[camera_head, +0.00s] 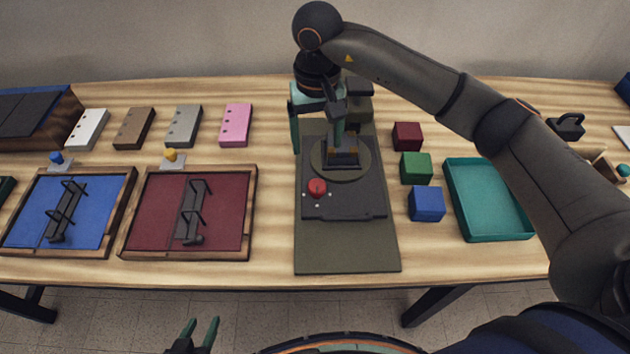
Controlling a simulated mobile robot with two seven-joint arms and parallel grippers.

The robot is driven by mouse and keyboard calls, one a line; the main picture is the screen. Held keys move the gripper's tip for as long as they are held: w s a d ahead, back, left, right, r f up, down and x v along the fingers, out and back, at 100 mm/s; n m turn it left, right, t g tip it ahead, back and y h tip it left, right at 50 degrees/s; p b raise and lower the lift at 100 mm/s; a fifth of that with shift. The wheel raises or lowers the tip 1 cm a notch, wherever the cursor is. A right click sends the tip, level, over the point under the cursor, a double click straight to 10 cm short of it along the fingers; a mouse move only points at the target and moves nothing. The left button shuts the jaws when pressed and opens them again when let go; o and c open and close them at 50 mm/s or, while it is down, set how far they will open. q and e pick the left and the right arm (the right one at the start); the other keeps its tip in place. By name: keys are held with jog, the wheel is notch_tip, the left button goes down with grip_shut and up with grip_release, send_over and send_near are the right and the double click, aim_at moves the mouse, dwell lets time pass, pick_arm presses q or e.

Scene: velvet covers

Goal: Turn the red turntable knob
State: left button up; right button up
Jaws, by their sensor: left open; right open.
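The red turntable knob (317,188) sits at the left front part of a dark turntable base (350,205), with small pale marks around it. The base lies on an olive mat (346,248). A round platter (362,172) behind the knob carries a dark object partly hidden by my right gripper. My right gripper (318,143) is open, pointing down over the back of the turntable, behind the knob and apart from it. My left gripper (201,332) is open and empty at the bottom edge, in front of the table.
Red, green and blue cubes (426,203) stand right of the mat, beside a teal tray (487,232). Left are a red framed panel (150,213) and a blue framed panel (38,205), with several small blocks (236,125) behind. A wooden strip in front of the panels is clear.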

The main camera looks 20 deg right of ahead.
aim_at(316, 184)
notch_tip(316, 184, down, 13)
jog(key=shift+s+r+p, duration=0.1)
jog(key=shift+p, duration=0.85)
jog(key=shift+c, duration=0.2)
grip_shut()
